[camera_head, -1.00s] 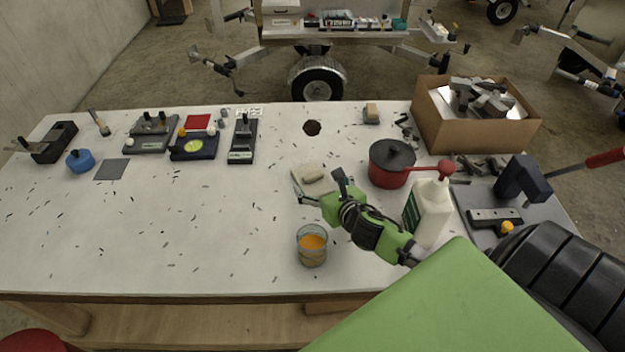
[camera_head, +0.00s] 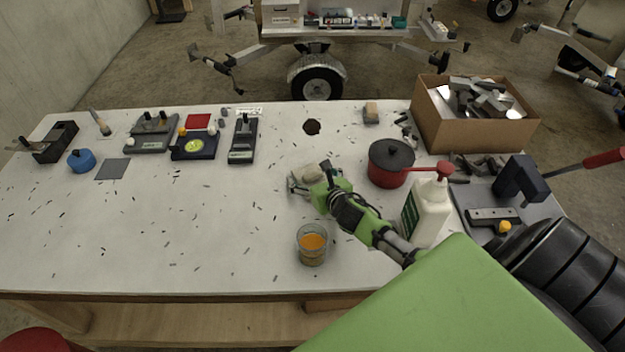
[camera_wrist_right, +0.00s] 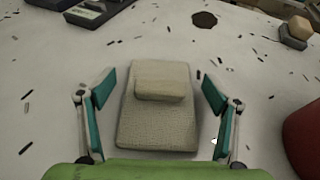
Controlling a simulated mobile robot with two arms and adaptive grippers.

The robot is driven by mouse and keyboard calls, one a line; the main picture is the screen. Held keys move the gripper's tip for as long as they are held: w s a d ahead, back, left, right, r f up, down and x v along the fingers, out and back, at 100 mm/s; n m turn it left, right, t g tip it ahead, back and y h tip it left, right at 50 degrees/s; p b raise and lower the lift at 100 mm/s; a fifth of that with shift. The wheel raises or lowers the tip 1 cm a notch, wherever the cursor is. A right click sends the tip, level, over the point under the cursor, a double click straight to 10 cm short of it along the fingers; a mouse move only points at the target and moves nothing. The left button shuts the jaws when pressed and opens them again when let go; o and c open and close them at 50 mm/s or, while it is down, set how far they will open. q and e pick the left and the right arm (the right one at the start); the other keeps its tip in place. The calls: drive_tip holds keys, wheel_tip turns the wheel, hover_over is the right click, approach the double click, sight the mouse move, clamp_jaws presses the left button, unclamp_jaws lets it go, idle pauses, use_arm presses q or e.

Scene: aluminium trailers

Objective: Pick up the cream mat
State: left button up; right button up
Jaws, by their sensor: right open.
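The cream mat (camera_wrist_right: 157,129) lies on the white table, square and woven in look. A cream block-like piece (camera_wrist_right: 162,81) rests on its far part; it also shows in the head view (camera_head: 312,173). My right gripper (camera_wrist_right: 158,100) is open, with one finger on each side of the mat in the right wrist view, apart from it. In the head view my right gripper (camera_head: 308,180) is over the mat and hides most of it. My left gripper is not in view.
A glass of orange liquid (camera_head: 312,246) stands close in front of my right gripper. A red pot (camera_head: 390,165) with a dark lid and a white pump bottle (camera_head: 427,212) stand to the right. A cardboard box (camera_head: 470,134) is behind them. The table's left-centre is mostly clear.

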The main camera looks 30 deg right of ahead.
drive_tip(key=c, duration=1.3)
drive_tip(key=shift+r, duration=0.1)
